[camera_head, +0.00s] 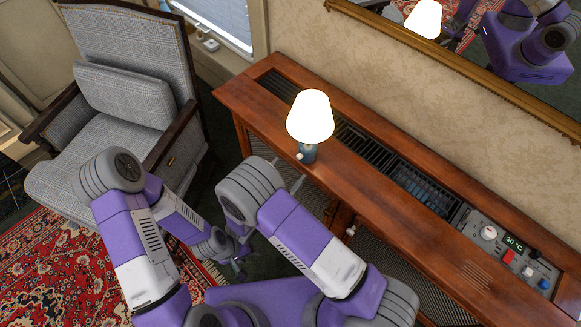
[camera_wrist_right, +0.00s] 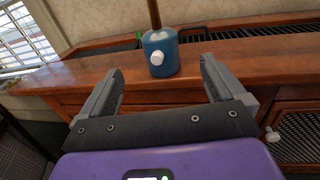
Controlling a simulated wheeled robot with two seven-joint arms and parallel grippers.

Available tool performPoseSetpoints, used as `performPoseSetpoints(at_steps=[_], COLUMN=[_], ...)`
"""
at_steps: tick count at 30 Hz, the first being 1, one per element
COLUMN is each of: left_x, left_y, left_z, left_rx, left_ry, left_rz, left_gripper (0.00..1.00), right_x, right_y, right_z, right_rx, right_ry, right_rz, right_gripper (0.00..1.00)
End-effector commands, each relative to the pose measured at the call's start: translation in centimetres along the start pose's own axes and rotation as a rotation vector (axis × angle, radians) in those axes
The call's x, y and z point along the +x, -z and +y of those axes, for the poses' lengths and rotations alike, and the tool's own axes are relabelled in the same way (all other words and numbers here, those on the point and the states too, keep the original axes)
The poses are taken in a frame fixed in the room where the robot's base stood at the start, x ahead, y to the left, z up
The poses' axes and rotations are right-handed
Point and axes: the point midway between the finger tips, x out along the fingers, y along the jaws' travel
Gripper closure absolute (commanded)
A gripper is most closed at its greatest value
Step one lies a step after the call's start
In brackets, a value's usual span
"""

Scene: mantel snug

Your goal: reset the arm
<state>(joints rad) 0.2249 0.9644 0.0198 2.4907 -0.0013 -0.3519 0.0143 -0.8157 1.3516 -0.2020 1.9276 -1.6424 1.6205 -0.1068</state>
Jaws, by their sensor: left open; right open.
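My right gripper (camera_head: 288,174) is open and empty at the front edge of the wooden cabinet, just short of the lamp. In the right wrist view its two fingers (camera_wrist_right: 161,72) stand wide apart. The lamp's blue base (camera_wrist_right: 160,52), with a white knob, shows between and beyond them, apart from both. In the head view the lamp (camera_head: 310,117) stands upright with a lit white shade. My left gripper (camera_head: 240,264) is open, low in front of the cabinet and partly hidden by my arms; I see nothing in it.
The long wooden cabinet (camera_head: 357,170) runs along the wall, with a dark grille in its top and a control panel (camera_head: 508,250) reading 30 °C at right. A grey checked armchair (camera_head: 125,97) stands at left, close to my left arm. A red rug (camera_head: 55,268) covers the floor.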

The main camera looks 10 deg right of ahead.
Motion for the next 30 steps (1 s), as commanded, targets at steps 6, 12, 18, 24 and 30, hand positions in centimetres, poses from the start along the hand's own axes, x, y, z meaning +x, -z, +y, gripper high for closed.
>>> performPoseSetpoints(at_steps=[6, 12, 18, 24, 30], left_x=[0.0, 0.0, -0.1, -0.7, -1.5], left_y=[0.0, 0.0, 0.0, 0.0, -0.1], left_z=[0.0, 0.0, 0.1, 0.3, 0.6], left_rx=[0.0, 0.0, 0.0, 0.0, 0.0], left_ry=[0.0, 0.0, 0.0, 0.0, 0.0], left_rz=[0.0, 0.0, 0.0, 0.0, 0.0], left_gripper=[0.49, 0.49, 0.49, 0.49, 0.49], right_x=[0.0, 0.0, 0.6, 1.2, -4.6], right_y=[0.0, 0.0, 0.9, 6.3, 11.8], right_z=[0.0, 0.0, -1.4, -9.7, -18.8], right_rx=[0.0, 0.0, -0.007, 0.0, 0.151], right_ry=[0.0, 0.0, 0.051, 0.368, 0.85], right_rz=[0.0, 0.0, 0.054, 0.377, 0.801], right_gripper=[0.03, 0.03, 0.03, 0.03, 0.03])
